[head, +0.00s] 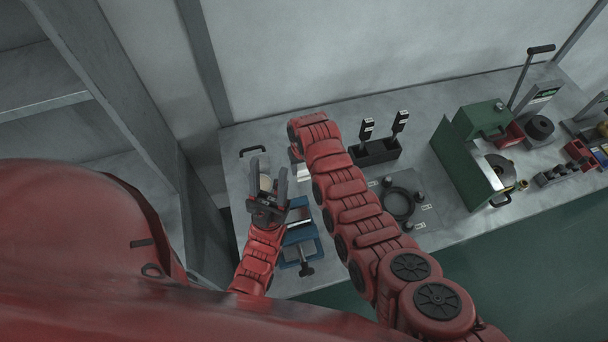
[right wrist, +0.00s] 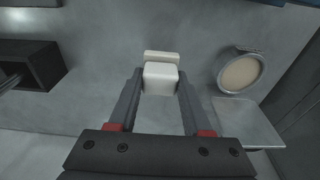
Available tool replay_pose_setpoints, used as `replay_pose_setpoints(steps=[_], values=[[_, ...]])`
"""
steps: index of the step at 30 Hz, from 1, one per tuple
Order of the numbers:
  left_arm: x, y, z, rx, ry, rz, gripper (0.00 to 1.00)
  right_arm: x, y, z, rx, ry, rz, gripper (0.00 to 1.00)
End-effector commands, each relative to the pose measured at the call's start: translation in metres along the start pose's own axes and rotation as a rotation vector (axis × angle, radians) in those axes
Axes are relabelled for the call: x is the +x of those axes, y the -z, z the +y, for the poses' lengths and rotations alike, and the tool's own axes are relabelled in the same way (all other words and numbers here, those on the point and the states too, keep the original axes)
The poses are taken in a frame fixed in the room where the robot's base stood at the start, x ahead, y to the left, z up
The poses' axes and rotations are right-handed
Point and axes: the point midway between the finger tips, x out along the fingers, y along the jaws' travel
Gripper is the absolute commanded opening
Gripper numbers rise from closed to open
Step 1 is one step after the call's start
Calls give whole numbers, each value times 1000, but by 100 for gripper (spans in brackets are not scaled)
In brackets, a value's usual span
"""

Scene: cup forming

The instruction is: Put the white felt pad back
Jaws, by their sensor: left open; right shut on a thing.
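The white felt pad (right wrist: 160,78) is a small white block between the fingertips of my right gripper (right wrist: 160,88) in the right wrist view. A cream piece (right wrist: 162,56) shows just beyond it; I cannot tell whether they touch. In the head view a bit of white (head: 303,172) shows beside the end of my right arm, and the right gripper's fingers are hidden there. My left gripper (head: 269,178) is open with its fingers apart, over the left end of the bench. A tan round thing (head: 265,183) shows between or behind its fingers.
A blue vise-like fixture (head: 298,250) is beside my left gripper. A black holder (head: 375,152) with two upright tools stands right of my right arm, near a black ring (head: 397,204). A green machine (head: 470,150) stands farther right. A round tan-faced thing (right wrist: 240,73) is right of the pad.

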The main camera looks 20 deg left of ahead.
Motion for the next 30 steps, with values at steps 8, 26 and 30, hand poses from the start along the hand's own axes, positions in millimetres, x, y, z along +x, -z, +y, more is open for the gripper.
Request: replay_pose_setpoints(steps=[8, 26, 30], values=[[-25, -4, 1, 0, 0, 1, 50, 40, -5, 1, 1, 0, 0, 0], [-25, -4, 1, 0, 0, 0, 50, 41, -5, 1, 1, 0, 1, 79], [-25, -4, 1, 0, 0, 0, 50, 41, -5, 1, 1, 0, 0, 79]])
